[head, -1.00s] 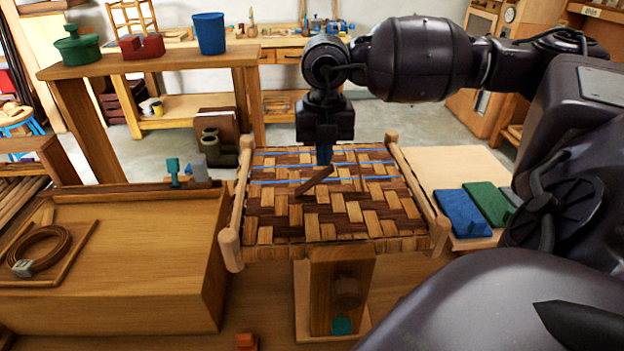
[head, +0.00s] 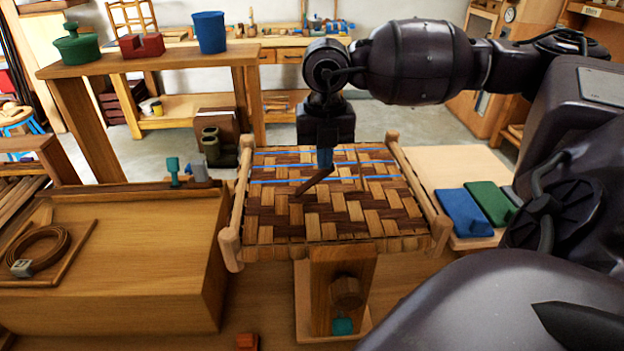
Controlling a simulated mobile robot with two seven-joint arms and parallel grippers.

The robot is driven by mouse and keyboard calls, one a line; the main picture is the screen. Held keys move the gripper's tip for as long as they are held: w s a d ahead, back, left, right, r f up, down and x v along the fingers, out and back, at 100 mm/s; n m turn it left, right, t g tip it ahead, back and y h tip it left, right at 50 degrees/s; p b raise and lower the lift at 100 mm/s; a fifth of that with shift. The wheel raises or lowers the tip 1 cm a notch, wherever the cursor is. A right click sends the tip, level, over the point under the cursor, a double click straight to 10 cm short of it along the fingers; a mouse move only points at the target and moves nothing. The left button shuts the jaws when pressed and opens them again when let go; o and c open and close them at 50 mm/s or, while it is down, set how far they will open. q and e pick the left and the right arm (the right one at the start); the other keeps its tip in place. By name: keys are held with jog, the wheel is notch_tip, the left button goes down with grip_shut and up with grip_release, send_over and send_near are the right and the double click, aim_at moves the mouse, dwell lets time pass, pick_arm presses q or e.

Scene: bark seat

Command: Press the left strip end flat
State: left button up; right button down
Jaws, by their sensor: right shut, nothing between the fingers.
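The woven bark seat (head: 330,215) has a light and dark herringbone pattern between pale wooden rails, on a wooden stand. A dark strip end (head: 313,184) sticks up at a slant from the left-centre of the weave. Whether the fingers touch the strip I cannot tell. Blue lines (head: 285,181) run across the far part of the seat. My left gripper is out of view.
A wooden box bench (head: 120,255) with a coil of bark (head: 40,248) stands to the left. Blue (head: 463,212) and green (head: 489,203) pads lie on a pale board at right.

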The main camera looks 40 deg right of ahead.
aim_at(323, 193)
jog(key=shift+f+b, duration=1.1)
jog(key=shift+f, duration=1.8)
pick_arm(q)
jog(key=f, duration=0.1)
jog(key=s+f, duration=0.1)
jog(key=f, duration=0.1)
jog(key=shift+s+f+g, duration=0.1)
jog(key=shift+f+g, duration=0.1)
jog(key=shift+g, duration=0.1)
pick_arm(e)
jog(key=shift+r, duration=0.1)
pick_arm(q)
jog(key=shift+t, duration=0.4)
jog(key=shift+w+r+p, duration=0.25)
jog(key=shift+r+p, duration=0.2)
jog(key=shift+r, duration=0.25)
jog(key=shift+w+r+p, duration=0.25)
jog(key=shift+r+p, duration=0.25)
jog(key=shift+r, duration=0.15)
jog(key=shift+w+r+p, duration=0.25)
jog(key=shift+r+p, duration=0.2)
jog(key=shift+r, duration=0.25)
pick_arm(e)
jog(key=shift+r, duration=4)
